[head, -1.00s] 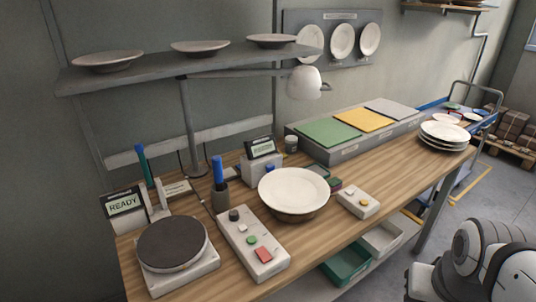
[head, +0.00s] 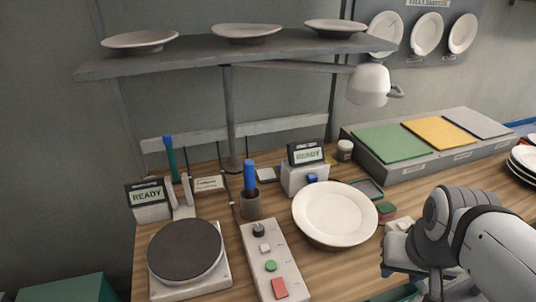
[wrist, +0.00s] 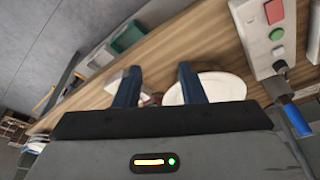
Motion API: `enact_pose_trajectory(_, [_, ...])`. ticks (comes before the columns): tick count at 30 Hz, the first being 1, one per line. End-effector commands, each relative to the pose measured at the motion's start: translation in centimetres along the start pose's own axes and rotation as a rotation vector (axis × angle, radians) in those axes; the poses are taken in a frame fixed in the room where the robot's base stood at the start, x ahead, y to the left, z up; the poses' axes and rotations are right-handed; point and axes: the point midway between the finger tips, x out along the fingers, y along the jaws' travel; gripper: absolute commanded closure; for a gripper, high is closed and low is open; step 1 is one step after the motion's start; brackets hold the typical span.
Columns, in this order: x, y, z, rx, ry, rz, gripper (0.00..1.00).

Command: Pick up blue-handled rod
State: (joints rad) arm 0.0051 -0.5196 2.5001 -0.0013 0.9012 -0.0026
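A blue handle (head: 249,174) stands upright in a dark cup (head: 250,206) on the wooden bench; whatever is below it is hidden in the cup. The blue handle also shows at the right of the wrist view (wrist: 297,118). A second candidate, a teal rod with a blue top (head: 170,155), stands upright by the left READY display, near two pale prongs. I cannot tell which one the task names. My gripper (wrist: 159,85) is open, its two dark blue fingers apart with nothing held between them. It is away from both rods, toward the bench's right side.
A round dark plate on a white base (head: 186,250) is at front left. A button panel (head: 268,262) and a white plate on a bowl (head: 336,213) are mid-bench. A shelf with plates (head: 240,60) overhangs the back. A lamp (head: 368,85) hangs near its right end.

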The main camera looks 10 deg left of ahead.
Motion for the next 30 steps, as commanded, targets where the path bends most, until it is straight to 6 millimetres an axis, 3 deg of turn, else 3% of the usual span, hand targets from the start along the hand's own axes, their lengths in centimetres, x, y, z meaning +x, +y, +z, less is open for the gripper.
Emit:
enact_pose_trajectory(7, [0.0, 0.0, 0.0, 0.000, 0.000, 0.000, 0.64])
enact_pose_trajectory(11, [0.3, -0.1, -0.3, -0.005, 0.009, 0.000, 0.55])
enact_pose_trajectory(14, [1.5, -1.4, -1.8, -0.028, 0.061, -0.001, 0.47])
enact_pose_trajectory(17, [3.5, -3.1, -5.0, -0.077, 0.173, -0.009, 0.47])
enact_pose_trajectory(20, [5.9, -5.7, -9.2, -0.145, 0.332, -0.035, 0.47])
enact_pose_trajectory(24, [8.4, -11.1, -14.8, -0.247, 0.575, -0.116, 0.47])
enact_pose_trajectory(30, [10.1, -20.4, -19.5, -0.365, 0.910, -0.285, 0.47])
